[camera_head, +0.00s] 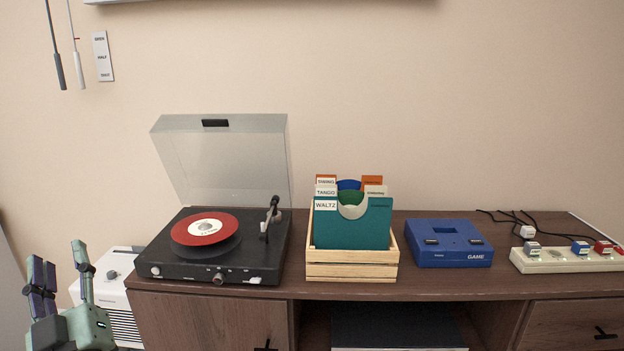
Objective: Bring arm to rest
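My gripper (62,272) is at the lower left of the head view, left of the wooden sideboard (215,312). Its two fingers point up and stand apart, with nothing between them. It touches none of the things on the sideboard. The rest of my arm is out of the picture below.
A black record player (215,260) with a red record (192,232) and raised clear lid stands on the sideboard. Right of it are a wooden crate (352,272) of record sleeves, a blue game console (447,243) and a power strip (566,261). A white box (118,290) is near my gripper.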

